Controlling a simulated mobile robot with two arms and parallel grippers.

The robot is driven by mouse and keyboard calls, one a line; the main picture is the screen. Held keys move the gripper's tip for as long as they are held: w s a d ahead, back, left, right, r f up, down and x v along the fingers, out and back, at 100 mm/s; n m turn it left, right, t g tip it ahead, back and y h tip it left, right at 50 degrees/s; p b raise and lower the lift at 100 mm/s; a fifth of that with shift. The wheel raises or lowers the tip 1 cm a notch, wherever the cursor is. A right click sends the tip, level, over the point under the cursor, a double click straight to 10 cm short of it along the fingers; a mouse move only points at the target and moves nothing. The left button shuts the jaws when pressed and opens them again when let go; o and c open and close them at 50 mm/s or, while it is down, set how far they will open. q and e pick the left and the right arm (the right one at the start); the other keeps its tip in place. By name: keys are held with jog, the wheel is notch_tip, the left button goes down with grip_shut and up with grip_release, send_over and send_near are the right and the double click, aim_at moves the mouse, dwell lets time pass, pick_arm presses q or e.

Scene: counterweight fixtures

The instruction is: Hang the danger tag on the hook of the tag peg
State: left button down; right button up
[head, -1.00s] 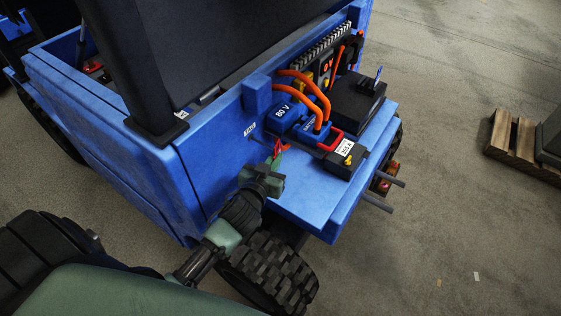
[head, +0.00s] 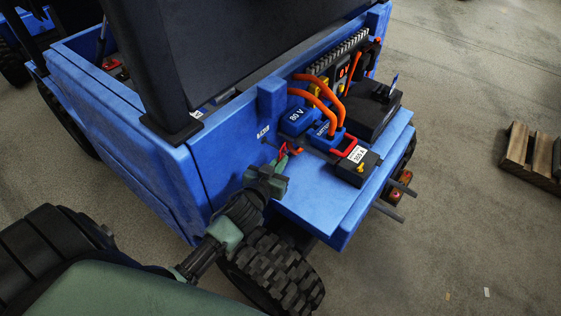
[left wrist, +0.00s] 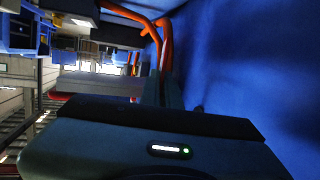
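The danger tag (head: 283,151) is a small red piece at the tips of my left gripper (head: 280,161) in the head view. The gripper appears shut on it, close to the blue rear panel of the vehicle. A small white label (head: 263,132) is on that panel, just up and left of the tag. The tag peg and its hook are too small to make out clearly near the label. In the left wrist view, my left gripper's fingers (left wrist: 165,88) look close together beside the blue panel; the tag cannot be made out there. My right gripper is not in view.
Right of the gripper, the blue deck (head: 312,212) carries a blue 80 V block (head: 297,119), orange cables (head: 318,92), a red handle (head: 343,146) and a dark labelled box (head: 356,167). A tyre (head: 272,272) is below. The deck's front is bare.

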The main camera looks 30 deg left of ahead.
pick_arm(q)
jog(key=c, duration=1.6)
grip_release()
jog(key=shift+o, duration=0.2)
jog(key=a+v, duration=0.1)
jog(key=v, duration=0.6)
jog(key=shift+s+d, duration=0.4)
jog(key=shift+d, duration=0.15)
jog(key=shift+s, duration=0.1)
